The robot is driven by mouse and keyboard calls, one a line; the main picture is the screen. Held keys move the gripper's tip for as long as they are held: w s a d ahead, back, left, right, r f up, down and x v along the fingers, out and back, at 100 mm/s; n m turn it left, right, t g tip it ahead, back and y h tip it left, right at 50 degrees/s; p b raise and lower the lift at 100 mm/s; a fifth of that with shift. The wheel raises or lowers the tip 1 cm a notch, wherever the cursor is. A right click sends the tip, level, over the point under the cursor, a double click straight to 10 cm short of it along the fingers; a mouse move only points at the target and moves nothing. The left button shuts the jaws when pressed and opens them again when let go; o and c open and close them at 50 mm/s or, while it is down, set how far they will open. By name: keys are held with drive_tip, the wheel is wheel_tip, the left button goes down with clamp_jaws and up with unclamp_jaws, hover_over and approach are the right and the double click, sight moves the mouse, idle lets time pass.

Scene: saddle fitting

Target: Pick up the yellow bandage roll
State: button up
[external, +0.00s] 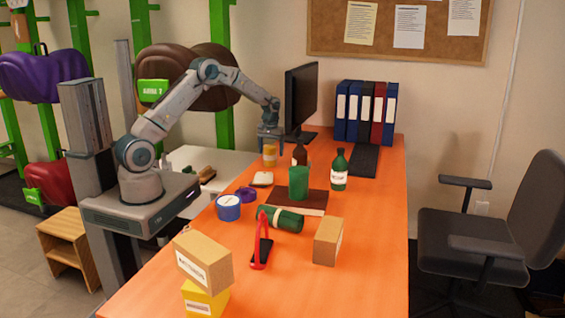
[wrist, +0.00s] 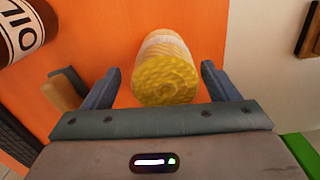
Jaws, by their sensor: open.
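The yellow bandage roll (external: 269,158) stands on end near the far left edge of the orange table, just below my gripper (external: 270,137). In the wrist view the roll (wrist: 166,80) shows its round ridged yellow end and a paler band around its side. My gripper (wrist: 161,70) is open there, with one finger on each side of the roll. A gap of orange table shows between the roll and each finger, so neither finger appears to touch it.
A brown bottle (external: 299,156) stands right of the roll; a labelled bottle (wrist: 20,30) shows at the wrist view's upper left. The monitor (external: 301,97) rises close behind my gripper.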

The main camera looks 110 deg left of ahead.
sight(270, 157)
drive_tip(key=f, duration=0.4)
drive_tip(key=shift+s+d+f, duration=0.1)
drive_tip(key=shift+s, duration=0.15)
drive_tip(key=c, duration=1.1)
